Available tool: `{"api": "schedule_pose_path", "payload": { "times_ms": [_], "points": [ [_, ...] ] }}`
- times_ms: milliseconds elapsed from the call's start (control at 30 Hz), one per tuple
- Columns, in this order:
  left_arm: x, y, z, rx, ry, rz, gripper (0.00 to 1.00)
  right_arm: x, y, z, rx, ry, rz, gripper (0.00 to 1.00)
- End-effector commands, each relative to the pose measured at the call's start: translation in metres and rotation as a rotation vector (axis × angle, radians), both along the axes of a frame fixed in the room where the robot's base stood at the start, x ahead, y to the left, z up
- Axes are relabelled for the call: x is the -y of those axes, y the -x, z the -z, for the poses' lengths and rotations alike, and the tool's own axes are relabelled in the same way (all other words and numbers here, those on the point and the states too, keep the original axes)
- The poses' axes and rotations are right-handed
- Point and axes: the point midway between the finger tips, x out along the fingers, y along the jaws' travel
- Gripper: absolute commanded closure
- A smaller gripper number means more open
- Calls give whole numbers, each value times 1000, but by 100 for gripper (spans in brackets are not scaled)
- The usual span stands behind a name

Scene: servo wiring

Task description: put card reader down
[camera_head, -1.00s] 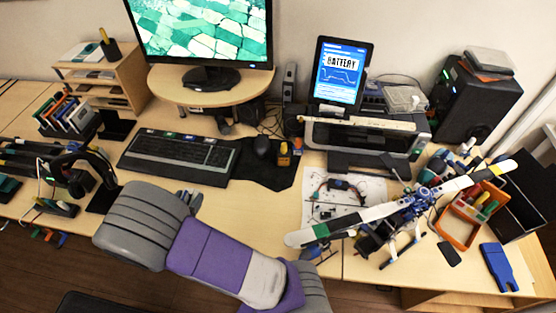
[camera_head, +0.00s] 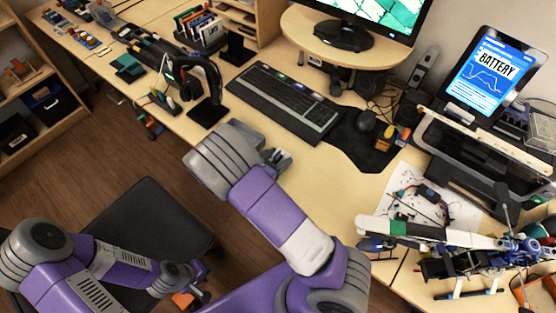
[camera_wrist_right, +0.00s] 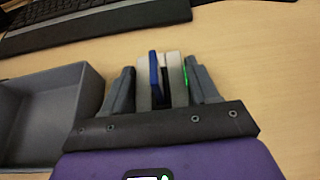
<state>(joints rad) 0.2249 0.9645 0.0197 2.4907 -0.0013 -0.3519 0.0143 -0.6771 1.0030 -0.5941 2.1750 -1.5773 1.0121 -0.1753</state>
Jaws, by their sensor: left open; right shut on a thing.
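My right gripper (camera_wrist_right: 160,82) is shut on a small grey block with a blue part, which appears to be the card reader (camera_wrist_right: 154,74). It is upright between the fingers, close over the bare desk; I cannot tell whether it touches the surface. In the head view my right gripper (camera_head: 276,158) is at the desk's front, before the keyboard, and its own wrist hides much of it. My left gripper (camera_head: 196,290) is open, low at the bottom left, off the desk near the dark chair; its fingers are small and partly hidden.
A grey open bin (camera_wrist_right: 40,110) stands just left of the right gripper. The keyboard (camera_head: 283,103) lies behind it. Bare desk (camera_wrist_right: 265,80) lies right of the gripper.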

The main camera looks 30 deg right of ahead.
Motion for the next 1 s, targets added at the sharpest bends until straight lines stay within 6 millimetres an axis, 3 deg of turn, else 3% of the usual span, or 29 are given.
{"api": "schedule_pose_path", "payload": {
  "times_ms": [333,367,533,900,1000],
  "points": [
    [0,0,3,0,0,0,57,0,0,4,1,0,0,73],
    [0,0,3,0,0,0,57,0,0,4,1,0,0,39],
    [0,0,2,0,0,0,57,0,0,3,1,-1,-1,15],
    [0,0,-3,0,0,0,57,-1,0,-3,1,-1,-1,15],
    [0,0,-7,0,0,0,57,-15,5,-8,2,-3,-4,15]
  ]
}}
